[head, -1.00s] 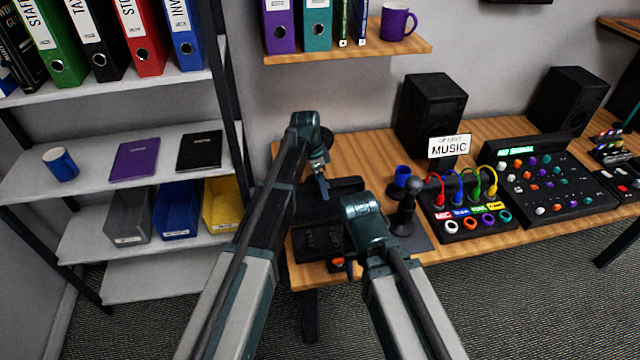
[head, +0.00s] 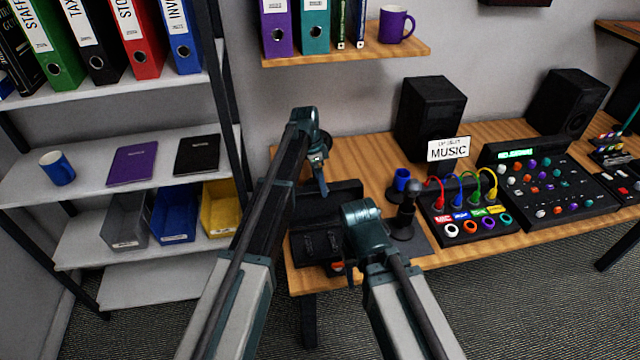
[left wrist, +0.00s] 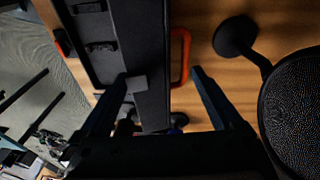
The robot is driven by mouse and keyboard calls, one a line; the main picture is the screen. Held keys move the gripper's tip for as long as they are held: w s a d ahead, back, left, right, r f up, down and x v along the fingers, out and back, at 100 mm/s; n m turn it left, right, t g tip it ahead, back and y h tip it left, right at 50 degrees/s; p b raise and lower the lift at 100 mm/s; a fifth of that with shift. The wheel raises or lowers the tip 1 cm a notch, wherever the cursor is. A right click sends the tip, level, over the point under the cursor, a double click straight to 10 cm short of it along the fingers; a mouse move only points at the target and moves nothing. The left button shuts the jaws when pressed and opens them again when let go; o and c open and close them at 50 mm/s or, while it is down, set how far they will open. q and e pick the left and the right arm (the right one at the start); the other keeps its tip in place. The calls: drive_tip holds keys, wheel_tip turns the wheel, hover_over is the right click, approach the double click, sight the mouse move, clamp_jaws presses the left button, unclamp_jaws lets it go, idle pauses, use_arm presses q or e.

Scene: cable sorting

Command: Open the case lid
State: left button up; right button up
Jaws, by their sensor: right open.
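The black case (head: 312,250) sits on the left part of the wooden desk, with two dark latches on its front part. It also shows in the left wrist view (left wrist: 140,30). An orange loop (left wrist: 180,58) stands along its far edge there. My left gripper (head: 321,188) is above the rear of the case; its fingers (left wrist: 160,72) are spread apart with the case edge and loop showing between them. My right gripper (head: 351,272) is open near the case's front right corner and hides part of it. I cannot tell whether the lid is raised.
A cable box (head: 470,220), a mixer (head: 550,185) and a speaker (head: 431,118) stand further right. A shelf rack (head: 110,190) is at left.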

use_arm(q)
drive_tip(key=w+a, duration=0.2)
drive_tip(key=w, duration=0.6)
drive_tip(key=shift+a+t, duration=0.25)
drive_tip(key=shift+t, duration=0.05)
drive_tip(key=shift+w+a, duration=0.1)
drive_tip(key=shift+w, duration=0.15)
drive_tip(key=shift+c, duration=0.9)
drive_tip(key=w, duration=0.1)
drive_tip(key=w+a+f+b, duration=0.1)
drive_tip(key=w, duration=0.1)
drive_tip(key=shift+f, duration=0.1)
use_arm(e)
drive_tip(key=shift+w+a+f, duration=0.15)
drive_tip(key=shift+w+f, duration=0.15)
drive_tip(key=shift+f, duration=0.2)
use_arm(q)
drive_tip(key=shift+s, duration=0.1)
